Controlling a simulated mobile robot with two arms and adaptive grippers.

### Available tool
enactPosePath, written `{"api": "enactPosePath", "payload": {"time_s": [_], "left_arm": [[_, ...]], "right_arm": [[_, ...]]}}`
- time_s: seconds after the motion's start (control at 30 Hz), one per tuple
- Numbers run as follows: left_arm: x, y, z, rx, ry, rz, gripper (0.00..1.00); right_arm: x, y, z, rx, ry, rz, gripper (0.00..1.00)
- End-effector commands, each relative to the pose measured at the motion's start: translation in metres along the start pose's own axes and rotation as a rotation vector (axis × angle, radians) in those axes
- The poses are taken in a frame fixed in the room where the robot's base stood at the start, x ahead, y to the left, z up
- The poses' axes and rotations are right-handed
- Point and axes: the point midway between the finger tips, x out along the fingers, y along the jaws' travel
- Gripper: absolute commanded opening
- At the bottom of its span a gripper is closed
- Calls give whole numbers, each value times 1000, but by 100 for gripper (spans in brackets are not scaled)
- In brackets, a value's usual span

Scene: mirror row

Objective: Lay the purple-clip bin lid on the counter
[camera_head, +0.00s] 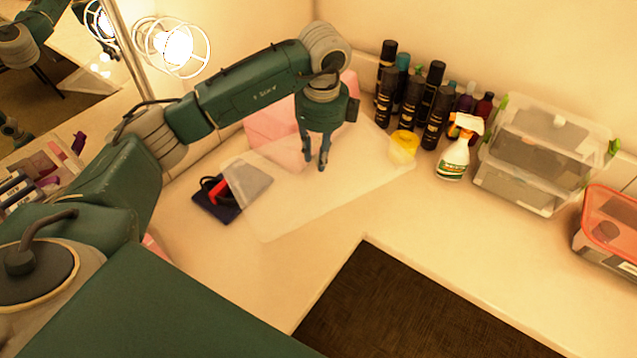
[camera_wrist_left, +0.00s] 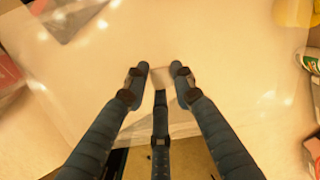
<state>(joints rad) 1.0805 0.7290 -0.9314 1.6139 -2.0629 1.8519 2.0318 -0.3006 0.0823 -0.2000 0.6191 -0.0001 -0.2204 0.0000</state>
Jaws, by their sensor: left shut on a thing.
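A large translucent, pale lid (camera_head: 310,205) spreads at a slant over the middle of the counter (camera_head: 255,270). I see no purple clip on it. My left gripper (camera_head: 316,166) points down at the lid, with its fingers shut on it. In the left wrist view the fingertips (camera_wrist_left: 160,75) are close together over the lid (camera_wrist_left: 100,70), with a small pale part between them. I cannot tell whether the lid touches the counter everywhere. My right gripper is out of view.
A grey and dark blue pouch (camera_head: 247,186) lies by the lid's left end, and a yellow tub (camera_head: 403,147) by its right end. Dark bottles (camera_head: 411,100), a spray bottle (camera_head: 453,160), clear bins (camera_head: 535,160) and a red-lidded container (camera_head: 608,225) stand to the right. The front counter is clear.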

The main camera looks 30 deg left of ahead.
Motion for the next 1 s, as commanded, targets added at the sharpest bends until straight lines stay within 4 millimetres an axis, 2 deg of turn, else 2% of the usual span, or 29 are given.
{"api": "enactPosePath", "payload": {"time_s": [0.1, 0.2, 0.43, 0.63, 0.73, 1.0], "left_arm": [[28, 3, -3, 0, 1, 4, 0], [47, 4, -5, -1, 0, 3, 0], [68, 5, -8, 1, 1, 1, 0], [97, 7, -11, 1, 1, 1, 0], [104, 7, -11, 1, -1, -1, 0], [106, 7, -11, 1, 0, -2, 0]], "right_arm": [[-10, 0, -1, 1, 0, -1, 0], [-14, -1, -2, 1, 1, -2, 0], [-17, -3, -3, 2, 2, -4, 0], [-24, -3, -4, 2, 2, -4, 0], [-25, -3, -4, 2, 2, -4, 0], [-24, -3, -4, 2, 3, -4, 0]]}}
